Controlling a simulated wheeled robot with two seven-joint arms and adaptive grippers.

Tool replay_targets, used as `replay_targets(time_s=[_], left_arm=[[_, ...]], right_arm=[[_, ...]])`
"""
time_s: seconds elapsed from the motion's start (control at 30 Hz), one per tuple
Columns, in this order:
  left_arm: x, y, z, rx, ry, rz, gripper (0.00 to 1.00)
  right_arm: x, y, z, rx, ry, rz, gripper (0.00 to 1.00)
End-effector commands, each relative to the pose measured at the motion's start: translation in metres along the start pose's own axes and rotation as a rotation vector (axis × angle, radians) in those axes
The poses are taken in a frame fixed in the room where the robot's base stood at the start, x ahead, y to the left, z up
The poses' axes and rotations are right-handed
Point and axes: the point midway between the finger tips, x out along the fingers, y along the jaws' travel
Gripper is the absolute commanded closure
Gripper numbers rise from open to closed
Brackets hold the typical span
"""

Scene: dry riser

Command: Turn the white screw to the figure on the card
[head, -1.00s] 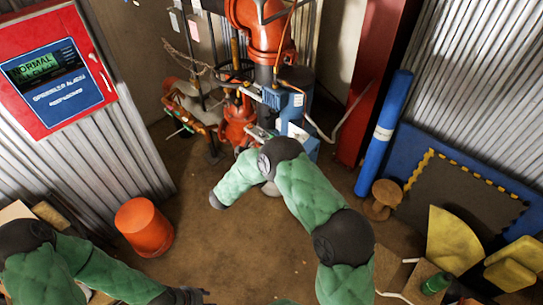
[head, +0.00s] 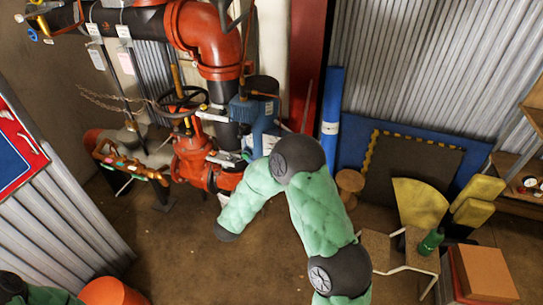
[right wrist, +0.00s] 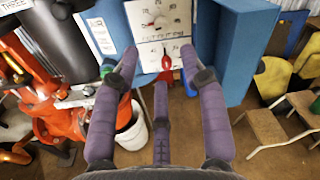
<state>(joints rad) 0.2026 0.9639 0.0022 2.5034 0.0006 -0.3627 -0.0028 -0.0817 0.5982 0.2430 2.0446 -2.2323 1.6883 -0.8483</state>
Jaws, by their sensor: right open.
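In the right wrist view, a blue box (right wrist: 233,50) carries a white marked face (right wrist: 183,17) with a pale round screw-like part and a red pointer (right wrist: 152,26). A second red pointer (right wrist: 166,63) is lower down on a white scale. A small white card (right wrist: 100,34) is at the left of the face; its figure is too small to read. My right gripper (right wrist: 158,75) is open and empty, its purple fingers spread before the lower part of the face. In the head view the blue box (head: 262,113) is partly behind my right arm, which hides the gripper. My left gripper is out of view.
Red riser pipes (head: 208,35) and a valve with a handwheel stand left of the box. A blue roll (head: 331,115), a wooden spool (head: 350,183) and yellow blocks (head: 478,198) are to the right. An orange bucket (head: 112,292) is at the lower left.

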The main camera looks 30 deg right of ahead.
Motion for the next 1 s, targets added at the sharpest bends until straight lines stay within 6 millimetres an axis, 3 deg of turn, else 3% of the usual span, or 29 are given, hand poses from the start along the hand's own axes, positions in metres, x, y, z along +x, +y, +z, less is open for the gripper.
replay_targets(time_s=[0.6,1.0], left_arm=[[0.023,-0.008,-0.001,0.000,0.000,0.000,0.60],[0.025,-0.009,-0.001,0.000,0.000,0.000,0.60]], right_arm=[[0.091,0.000,-0.001,0.000,0.001,-0.003,0.56],[0.105,-0.001,0.001,-0.002,0.000,-0.001,0.56]])
